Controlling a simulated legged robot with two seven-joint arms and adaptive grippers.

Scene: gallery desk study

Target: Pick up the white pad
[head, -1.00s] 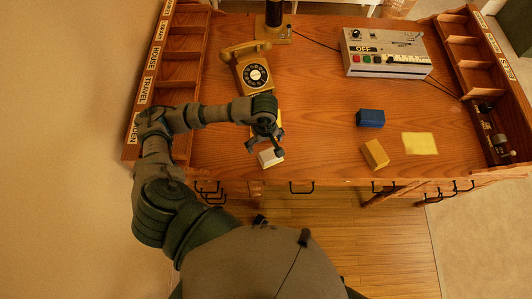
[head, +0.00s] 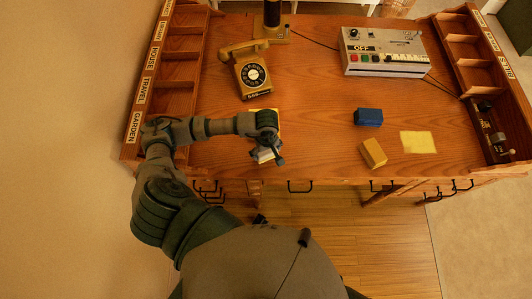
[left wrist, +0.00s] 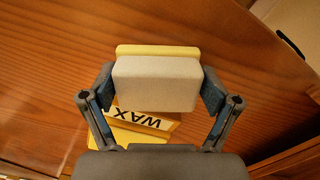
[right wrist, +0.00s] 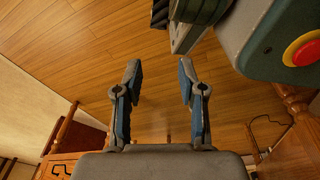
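The white pad (left wrist: 155,82) is a pale block with a yellow strip along its far side. In the left wrist view it sits between the two fingers of my left gripper (left wrist: 158,88), which is spread wide with a finger close along each side; I cannot tell whether they touch it. In the head view my left gripper (head: 268,148) is low over the desk's front part and covers most of the white pad (head: 262,155). My right gripper (right wrist: 160,75) is open and empty, over the wooden floor.
A yellow piece marked WAX (left wrist: 145,122) lies below the pad. The desk (head: 315,110) also holds a yellow telephone (head: 252,75), a grey control box (head: 385,55), a blue block (head: 368,117), a yellow block (head: 374,153) and a yellow square (head: 418,142). The middle is clear.

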